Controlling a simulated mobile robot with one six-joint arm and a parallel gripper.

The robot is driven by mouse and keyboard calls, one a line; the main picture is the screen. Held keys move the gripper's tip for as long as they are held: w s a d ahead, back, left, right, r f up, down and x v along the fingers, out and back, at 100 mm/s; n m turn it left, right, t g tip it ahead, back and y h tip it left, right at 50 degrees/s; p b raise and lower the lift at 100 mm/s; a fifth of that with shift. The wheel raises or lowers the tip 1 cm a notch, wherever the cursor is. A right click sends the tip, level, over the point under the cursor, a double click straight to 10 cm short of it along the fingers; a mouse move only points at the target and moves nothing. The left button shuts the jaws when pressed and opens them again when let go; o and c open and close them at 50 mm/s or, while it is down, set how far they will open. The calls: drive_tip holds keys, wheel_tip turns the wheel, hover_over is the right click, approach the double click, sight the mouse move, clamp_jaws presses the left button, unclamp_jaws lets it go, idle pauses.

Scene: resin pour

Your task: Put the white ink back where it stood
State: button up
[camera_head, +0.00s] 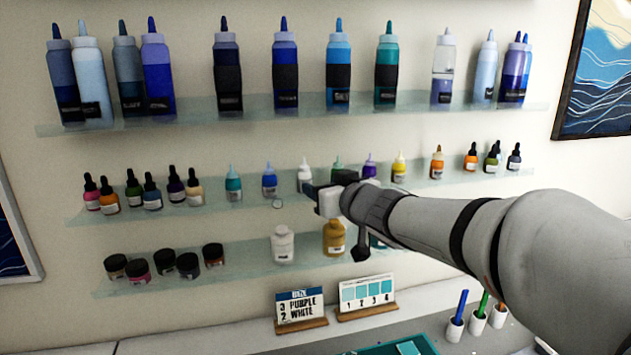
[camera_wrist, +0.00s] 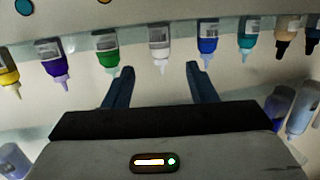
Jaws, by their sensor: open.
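The white ink (camera_head: 304,174), a small white bottle with a pointed nozzle, stands upright on the middle glass shelf, between the blue ink (camera_head: 269,182) and the green ink (camera_head: 337,168). In the wrist view, which is upside down, the white ink (camera_wrist: 160,42) shows between the blue ink (camera_wrist: 208,38) and the green ink (camera_wrist: 107,50). My gripper (camera_wrist: 160,68) is open and empty, its fingertips on either side of the white nozzle in that picture; I cannot tell the exact gap. In the head view my gripper (camera_head: 314,190) is at the shelf's front, just right of the white ink.
The middle shelf (camera_head: 205,205) holds several other small bottles. Tall bottles stand on the upper shelf (camera_head: 180,112). A card (camera_head: 300,306) reading "3 purple 2 white" stands on the counter below.

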drive_tip(key=s+d+f+m+g+h, duration=0.2)
drive_tip(key=s+d+f+m+h, duration=0.15)
drive_tip(key=s+d+f, duration=0.35)
drive_tip(key=s+d+f+m+g+h, duration=0.25)
drive_tip(key=s+d+h, duration=0.25)
drive_tip(key=d, duration=0.3)
drive_tip(key=s+f+g, duration=0.3)
drive_tip(key=s+f, duration=0.1)
drive_tip(key=s, duration=0.4)
drive_tip(key=s+f+g, duration=0.3)
drive_tip(key=s+f, duration=0.2)
drive_tip(key=s, duration=0.2)
drive_tip(key=shift+s+a+f+y, duration=0.25)
drive_tip(key=shift+s+y, duration=0.1)
drive_tip(key=shift+y, duration=0.1)
drive_tip(key=shift+g, duration=0.25)
